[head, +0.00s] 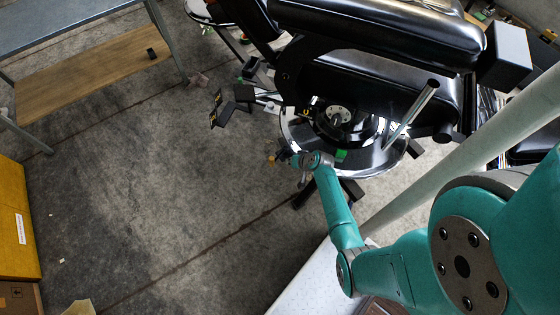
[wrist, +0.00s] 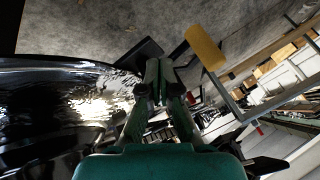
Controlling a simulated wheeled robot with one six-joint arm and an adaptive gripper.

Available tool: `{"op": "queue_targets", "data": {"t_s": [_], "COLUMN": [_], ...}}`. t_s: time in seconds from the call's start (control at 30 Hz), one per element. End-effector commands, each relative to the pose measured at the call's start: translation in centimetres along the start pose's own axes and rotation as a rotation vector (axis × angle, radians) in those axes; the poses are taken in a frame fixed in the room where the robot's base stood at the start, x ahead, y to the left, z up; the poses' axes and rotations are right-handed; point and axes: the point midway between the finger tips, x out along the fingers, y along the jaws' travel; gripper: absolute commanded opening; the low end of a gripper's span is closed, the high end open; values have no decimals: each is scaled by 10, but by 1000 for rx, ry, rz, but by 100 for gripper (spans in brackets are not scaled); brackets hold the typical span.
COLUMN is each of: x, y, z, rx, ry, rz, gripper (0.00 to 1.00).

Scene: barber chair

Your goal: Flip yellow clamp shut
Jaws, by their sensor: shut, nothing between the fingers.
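My gripper (wrist: 158,72) is shut and empty in the wrist view, its dark green fingertips together near the middle of the picture. In the head view my arm reaches down to the chair's round base, and the gripper is too small there to make out well. I cannot clearly pick out the yellow clamp. A small yellow mark (head: 306,112) shows beside the chair column in the head view, but its shape is too small to name. The barber chair (head: 375,75) has black padding and a shiny round base (head: 375,163). The base's glossy side (wrist: 60,95) fills the left of the wrist view.
The black footrest (head: 218,110) sticks out left of the chair. A metal-framed bench with a wooden shelf (head: 95,75) stands at the upper left. A yellow box (head: 15,220) stands at the left edge. The grey floor (head: 140,190) between them is mostly clear.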

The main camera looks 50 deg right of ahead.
Motion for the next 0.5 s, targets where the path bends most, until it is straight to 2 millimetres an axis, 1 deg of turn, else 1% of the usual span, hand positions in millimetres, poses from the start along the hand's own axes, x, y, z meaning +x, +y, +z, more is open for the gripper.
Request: {"op": "queue_targets", "data": {"t_s": [0.03,0.13,0.3,0.5], "x": [8,14,22,25], "y": [-1,-15,-29,-36], "z": [0,0,0,0], "rx": [-1,-4,-3,-1], "ry": [-2,0,-1,0], "rz": [0,-2,-1,0], "gripper": [0,0,0,0]}}
